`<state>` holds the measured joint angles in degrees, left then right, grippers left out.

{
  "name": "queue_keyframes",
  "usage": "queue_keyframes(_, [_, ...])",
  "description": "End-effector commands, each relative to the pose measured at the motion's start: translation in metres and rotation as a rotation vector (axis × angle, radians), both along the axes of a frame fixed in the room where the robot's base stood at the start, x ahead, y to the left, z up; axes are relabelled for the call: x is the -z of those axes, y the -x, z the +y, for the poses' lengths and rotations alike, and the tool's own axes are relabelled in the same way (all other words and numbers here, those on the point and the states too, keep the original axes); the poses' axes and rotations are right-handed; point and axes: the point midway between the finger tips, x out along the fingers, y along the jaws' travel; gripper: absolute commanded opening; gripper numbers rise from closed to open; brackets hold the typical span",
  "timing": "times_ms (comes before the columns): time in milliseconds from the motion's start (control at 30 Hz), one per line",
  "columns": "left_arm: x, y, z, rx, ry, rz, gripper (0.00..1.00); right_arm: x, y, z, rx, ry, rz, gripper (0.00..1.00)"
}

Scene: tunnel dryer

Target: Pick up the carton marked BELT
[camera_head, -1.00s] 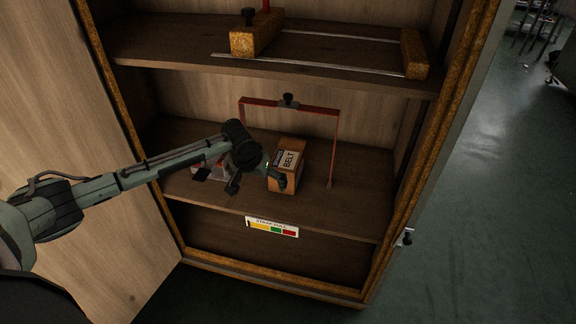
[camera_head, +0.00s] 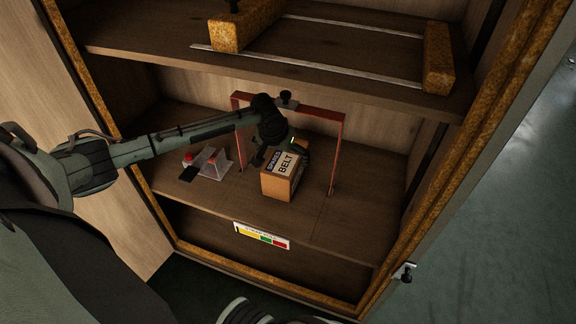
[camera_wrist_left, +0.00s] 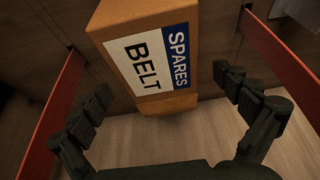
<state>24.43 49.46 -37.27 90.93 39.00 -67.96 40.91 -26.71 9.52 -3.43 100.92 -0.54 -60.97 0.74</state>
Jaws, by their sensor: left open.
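The carton marked BELT (camera_head: 279,182) is a small brown box with a white and blue SPARES label. My left gripper (camera_head: 279,152) is just above and behind the carton's top in the head view. In the left wrist view the carton (camera_wrist_left: 185,93) lies ahead, between the two spread fingers of the left gripper (camera_wrist_left: 168,115), with gaps at both sides. The gripper is open and holds nothing. The left arm hides part of the shelf's back. My right gripper is not in view.
The red frame (camera_head: 338,150) stands around the carton's space, its posts close to the arm. A small clear and red item (camera_head: 210,162) lies to the left. The shelf front at right is clear.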

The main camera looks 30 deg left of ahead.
Motion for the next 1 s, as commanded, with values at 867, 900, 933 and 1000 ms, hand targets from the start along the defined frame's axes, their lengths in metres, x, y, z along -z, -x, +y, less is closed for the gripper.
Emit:
queue_keyframes(867, [0.051,-0.015,0.003,0.000,-0.001,-0.002,0.74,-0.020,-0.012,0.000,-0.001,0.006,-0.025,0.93])
queue_keyframes(900, [0.051,-0.015,0.003,0.000,-0.001,-0.002,0.69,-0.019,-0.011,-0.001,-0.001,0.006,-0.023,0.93])
queue_keyframes(933, [0.051,-0.015,0.003,0.000,-0.001,-0.002,0.65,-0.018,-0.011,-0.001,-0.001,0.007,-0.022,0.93])
queue_keyframes(1000, [0.051,-0.015,0.003,0.000,-0.001,-0.002,0.57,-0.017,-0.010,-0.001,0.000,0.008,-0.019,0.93])
